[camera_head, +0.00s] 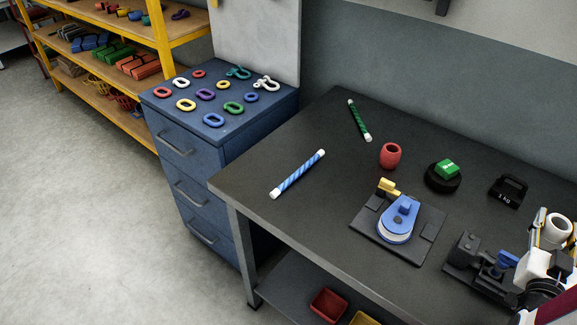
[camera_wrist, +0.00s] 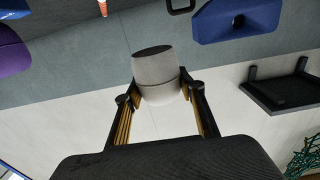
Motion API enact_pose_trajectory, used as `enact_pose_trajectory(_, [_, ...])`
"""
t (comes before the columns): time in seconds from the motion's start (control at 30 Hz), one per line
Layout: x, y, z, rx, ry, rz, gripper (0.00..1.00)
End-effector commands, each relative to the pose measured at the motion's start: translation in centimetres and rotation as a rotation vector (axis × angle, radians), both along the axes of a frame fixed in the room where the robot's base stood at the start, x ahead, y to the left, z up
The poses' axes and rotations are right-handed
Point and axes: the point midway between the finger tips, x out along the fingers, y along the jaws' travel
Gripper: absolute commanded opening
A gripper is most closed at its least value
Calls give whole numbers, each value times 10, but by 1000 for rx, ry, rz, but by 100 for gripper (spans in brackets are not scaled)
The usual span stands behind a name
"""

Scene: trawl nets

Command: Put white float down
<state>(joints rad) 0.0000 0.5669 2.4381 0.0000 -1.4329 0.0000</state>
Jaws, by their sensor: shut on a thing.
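My gripper (camera_wrist: 158,92) is shut on the white float (camera_wrist: 155,68), with one finger on each side of it in the wrist view. The float is a short, pale barrel shape with a dark end face. In the head view the white float (camera_head: 557,227) shows at the right edge, raised near the right part of the dark workbench (camera_head: 310,135). My arm covers part of the bench below it. A red float (camera_head: 390,156) of similar shape stands on the bench.
A blue pulley block (camera_head: 399,219) on a dark plate, a green block (camera_head: 446,168) on a round black base, a black weight (camera_head: 508,191) and a vise (camera_head: 485,258) stand on the bench. Blue-white (camera_head: 298,174) and green (camera_head: 359,120) rope pieces lie left.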

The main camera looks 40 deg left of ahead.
Motion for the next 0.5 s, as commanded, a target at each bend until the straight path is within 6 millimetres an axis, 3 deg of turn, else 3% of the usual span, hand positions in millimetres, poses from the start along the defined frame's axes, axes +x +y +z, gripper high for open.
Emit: enact_pose_trajectory(0.5, [0, 0, 43, 0, -4, 0, 18])
